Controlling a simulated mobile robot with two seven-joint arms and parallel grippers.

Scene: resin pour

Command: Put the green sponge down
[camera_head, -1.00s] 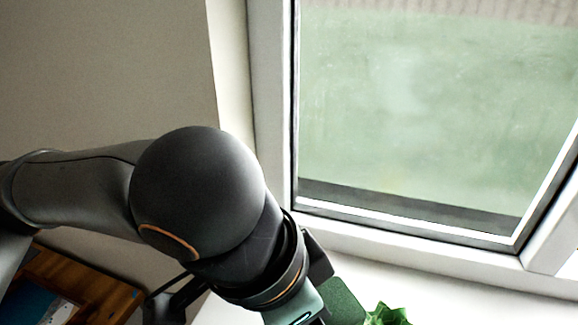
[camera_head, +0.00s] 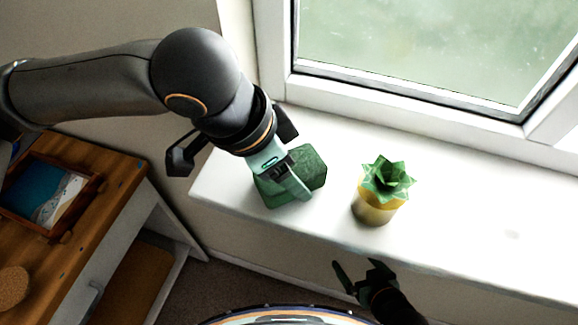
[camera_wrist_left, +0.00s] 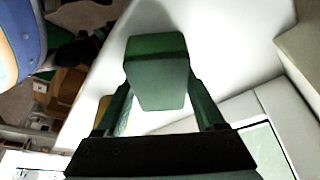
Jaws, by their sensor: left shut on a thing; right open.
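The green sponge (camera_head: 309,166) is a block between the fingers of my left gripper (camera_head: 287,183), over the left part of the white windowsill (camera_head: 450,210). In the left wrist view the sponge (camera_wrist_left: 158,82) sits between both fingers, with white sill behind it. I cannot tell for sure whether its underside touches the sill. My left gripper is shut on it. My right gripper (camera_head: 358,268) is open and empty, in front of the sill's front edge, below the plant.
A green succulent (camera_head: 388,180) in a yellow pot (camera_head: 374,208) stands on the sill right of the sponge. The window (camera_head: 420,50) is behind. The sill further right is clear. A wooden desk (camera_head: 110,165) with a framed picture (camera_head: 45,190) is at the left.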

